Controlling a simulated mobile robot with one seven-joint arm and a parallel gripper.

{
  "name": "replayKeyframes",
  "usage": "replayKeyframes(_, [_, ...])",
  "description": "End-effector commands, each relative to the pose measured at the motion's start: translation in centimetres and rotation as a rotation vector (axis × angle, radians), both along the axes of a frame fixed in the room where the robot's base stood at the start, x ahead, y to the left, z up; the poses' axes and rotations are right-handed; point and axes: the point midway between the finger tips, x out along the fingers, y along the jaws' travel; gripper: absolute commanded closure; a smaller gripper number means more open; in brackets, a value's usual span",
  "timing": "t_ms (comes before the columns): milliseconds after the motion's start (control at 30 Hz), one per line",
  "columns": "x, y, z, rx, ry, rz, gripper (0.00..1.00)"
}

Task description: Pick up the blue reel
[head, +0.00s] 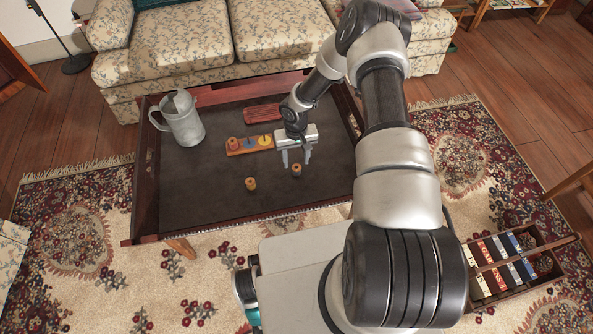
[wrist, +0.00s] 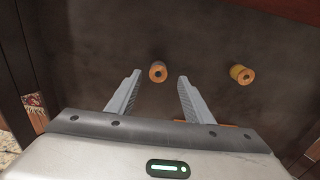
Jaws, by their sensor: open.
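A small blue piece (head: 249,142), which looks like the blue reel, is on a wooden board (head: 241,150), between a red-orange piece (head: 233,143) and a yellow one (head: 265,140). It is too small to make out its shape. My gripper (head: 296,164) is open and points down over the table, to the right of the board. In the wrist view, an orange-brown reel (wrist: 157,72) shows between the open fingertips (wrist: 160,76); no contact is visible. It also shows in the head view (head: 297,169). The blue piece is not visible in the wrist view.
A yellowish reel (head: 251,184) stands alone on the dark table (head: 200,205); it shows right in the wrist view (wrist: 242,75). A grey jug (head: 183,122) stands at the left, a red tray-like object (head: 262,114) behind the board. The table's front left is clear. Raised wooden edges border it.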

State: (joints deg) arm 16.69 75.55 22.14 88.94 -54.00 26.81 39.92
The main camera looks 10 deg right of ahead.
Motion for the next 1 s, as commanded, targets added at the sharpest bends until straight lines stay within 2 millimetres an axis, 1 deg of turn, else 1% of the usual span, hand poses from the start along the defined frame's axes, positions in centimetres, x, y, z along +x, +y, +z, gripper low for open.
replayKeyframes(33, [0.0,-0.1,-0.9,0.001,0.002,-0.002,0.53])
replayKeyframes(100, [0.1,-0.2,-2.1,0.002,0.003,-0.001,0.53])
replayKeyframes(200, [0.3,-0.3,-3.6,0.002,0.003,-0.002,0.53])
replayKeyframes(300, [0.3,-0.3,-4.5,0.001,0.001,-0.002,0.53])
replayKeyframes(400, [0.3,-0.3,-4.8,0.001,0.001,-0.002,0.53])
replayKeyframes(600, [0.4,-0.3,-4.8,0.000,0.000,-0.001,0.53])
replayKeyframes(667, [0.3,-0.3,-4.8,0.000,0.001,-0.001,0.63])
replayKeyframes(800, [0.3,-0.3,-4.8,0.000,0.001,-0.001,0.87])
replayKeyframes(867, [0.3,-0.3,-4.8,0.000,0.001,-0.001,0.97])
replayKeyframes(1000, [0.3,-0.3,-4.8,0.000,0.001,-0.001,0.97])
